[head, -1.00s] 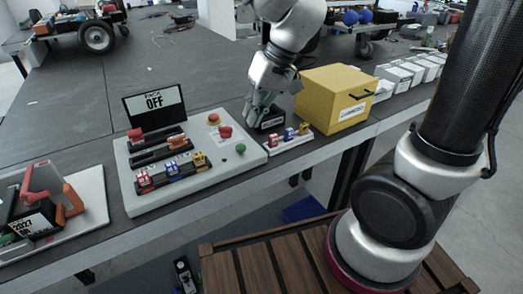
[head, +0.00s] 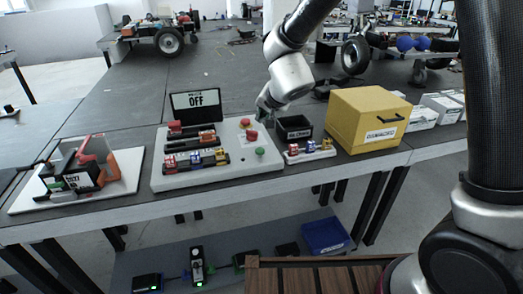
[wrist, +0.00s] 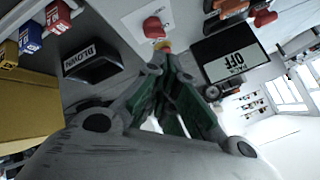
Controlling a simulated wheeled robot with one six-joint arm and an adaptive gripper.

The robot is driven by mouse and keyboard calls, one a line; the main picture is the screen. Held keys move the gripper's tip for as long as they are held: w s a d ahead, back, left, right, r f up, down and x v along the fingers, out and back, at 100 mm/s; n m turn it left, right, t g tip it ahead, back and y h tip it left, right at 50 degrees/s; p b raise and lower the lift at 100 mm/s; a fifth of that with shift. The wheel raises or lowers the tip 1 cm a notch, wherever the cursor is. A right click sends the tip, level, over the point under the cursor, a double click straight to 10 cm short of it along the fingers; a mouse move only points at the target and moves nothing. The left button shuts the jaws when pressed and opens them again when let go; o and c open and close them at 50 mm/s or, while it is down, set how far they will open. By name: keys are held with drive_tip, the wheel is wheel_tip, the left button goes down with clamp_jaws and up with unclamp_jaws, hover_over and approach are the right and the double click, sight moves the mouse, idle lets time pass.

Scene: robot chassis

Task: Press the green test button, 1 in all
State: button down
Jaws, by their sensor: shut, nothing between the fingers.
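The green button (head: 260,152) sits at the right front of the pale test panel (head: 168,184), on the table. I cannot make it out in the wrist view. My gripper (head: 264,108) is shut and empty, behind the panel's back right corner, up and behind the green button and apart from it. In the wrist view its closed fingers (wrist: 167,58) point toward a red button on a yellow base (wrist: 162,46); whether they touch it cannot be told. A plain red button (wrist: 153,27) lies just beyond it. The panel's display (head: 195,98) reads OFF.
An open dark bin (head: 294,128) stands right of the panel, with a strip of coloured blocks (head: 310,151) before it. A yellow box (head: 368,120) stands further right. A tray with red and orange parts (head: 80,175) lies left.

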sight(263, 148)
drive_tip(key=shift+f, duration=0.1)
drive_tip(key=shift+f, duration=4.35)
drive_tip(key=shift+f, duration=0.4)
drive_tip(key=shift+f, duration=0.6)
drive_tip(key=shift+r, duration=1.05)
